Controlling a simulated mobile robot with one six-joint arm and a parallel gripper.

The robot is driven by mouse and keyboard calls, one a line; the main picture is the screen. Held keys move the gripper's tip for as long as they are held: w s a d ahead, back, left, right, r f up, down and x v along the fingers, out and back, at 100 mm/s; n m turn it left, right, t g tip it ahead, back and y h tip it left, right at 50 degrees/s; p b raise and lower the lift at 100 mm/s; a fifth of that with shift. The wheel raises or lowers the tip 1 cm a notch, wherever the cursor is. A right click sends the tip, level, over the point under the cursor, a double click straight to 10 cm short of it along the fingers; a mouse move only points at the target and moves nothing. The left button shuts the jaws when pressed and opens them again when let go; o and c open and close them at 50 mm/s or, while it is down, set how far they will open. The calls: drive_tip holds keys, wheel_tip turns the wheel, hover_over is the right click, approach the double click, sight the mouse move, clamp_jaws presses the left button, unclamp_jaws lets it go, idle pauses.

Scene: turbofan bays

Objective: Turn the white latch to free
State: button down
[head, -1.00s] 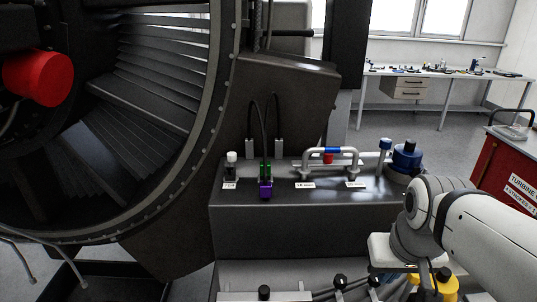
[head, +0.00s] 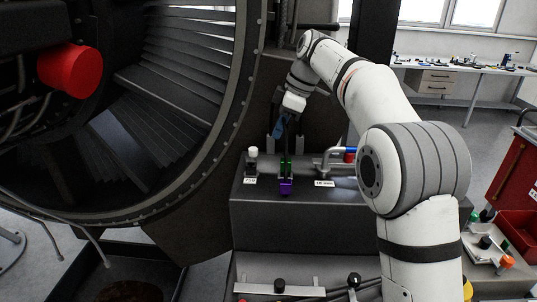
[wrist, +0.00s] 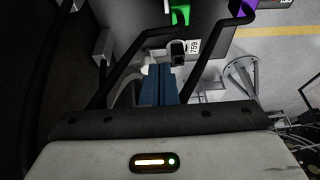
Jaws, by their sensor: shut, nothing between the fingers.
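The white latch (head: 252,153) is a small white-topped piece on a dark base. It stands at the left end of the dark box's top, behind a small printed label. My gripper (head: 279,136) has blue fingers and points down, above and a little right of the latch in the head view, apart from it. In the wrist view the shut, empty blue fingers (wrist: 160,73) are in the middle, with a dark post and a label just beyond them. A pale patch beside the fingertips may be the latch's top, but I cannot tell.
A green and purple connector (head: 286,178) stands right of the latch, with dark cables rising behind. A grey handle (head: 328,160) is further right, partly behind my arm. The large engine ring (head: 235,110) is close on the left.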

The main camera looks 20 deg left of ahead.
sight(260, 168)
drive_tip(key=p+x, duration=0.1)
drive_tip(key=x, duration=0.9)
drive_tip(key=shift+a, duration=0.1)
drive_tip(key=shift+w, duration=0.1)
